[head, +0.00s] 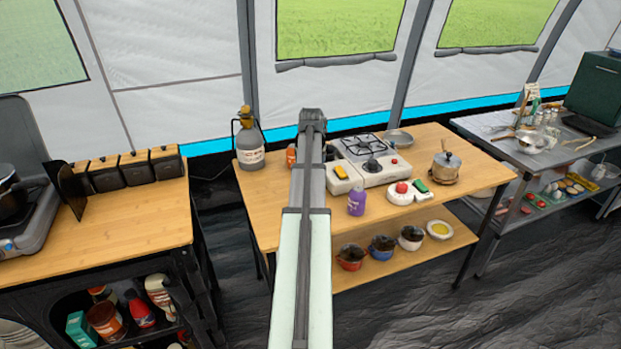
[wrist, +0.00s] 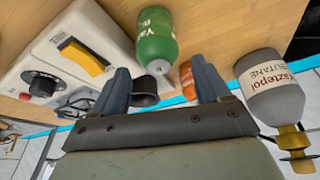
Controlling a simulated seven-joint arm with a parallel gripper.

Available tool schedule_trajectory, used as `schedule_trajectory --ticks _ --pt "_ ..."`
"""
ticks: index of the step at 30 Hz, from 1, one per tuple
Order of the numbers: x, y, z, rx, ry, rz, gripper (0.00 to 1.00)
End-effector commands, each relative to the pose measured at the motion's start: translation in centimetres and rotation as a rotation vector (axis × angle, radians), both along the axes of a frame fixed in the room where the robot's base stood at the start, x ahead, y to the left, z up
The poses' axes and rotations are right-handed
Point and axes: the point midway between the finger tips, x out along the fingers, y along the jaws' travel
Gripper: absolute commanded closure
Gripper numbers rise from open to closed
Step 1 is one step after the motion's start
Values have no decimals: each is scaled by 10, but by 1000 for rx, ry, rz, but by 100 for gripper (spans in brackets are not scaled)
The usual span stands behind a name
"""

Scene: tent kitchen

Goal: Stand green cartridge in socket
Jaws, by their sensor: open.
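The green cartridge (wrist: 157,38) shows at the top middle of the wrist view, beyond my fingertips and roughly between their lines. In the head view the fingers are hidden.
An orange cartridge (wrist: 187,80) is near my right finger in the wrist view. A grey butane bottle (wrist: 270,98) stands farther right. A white unit with a yellow lever (wrist: 83,55) is at left. In the head view, a purple bottle (head: 356,200) stands near the table's front edge (head: 270,236).

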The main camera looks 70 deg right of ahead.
Motion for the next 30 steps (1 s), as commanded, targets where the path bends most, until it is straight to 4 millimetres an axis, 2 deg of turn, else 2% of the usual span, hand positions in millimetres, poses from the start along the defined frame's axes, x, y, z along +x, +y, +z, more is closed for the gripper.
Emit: schedule_trajectory --ticks 5,15,23,30 --pt "1 -3 -8 0 0 0 24" --pt "5 -16 -45 2 1 0 24" --pt "5 -18 -48 0 0 0 24" --pt "5 -17 -48 0 0 0 44"
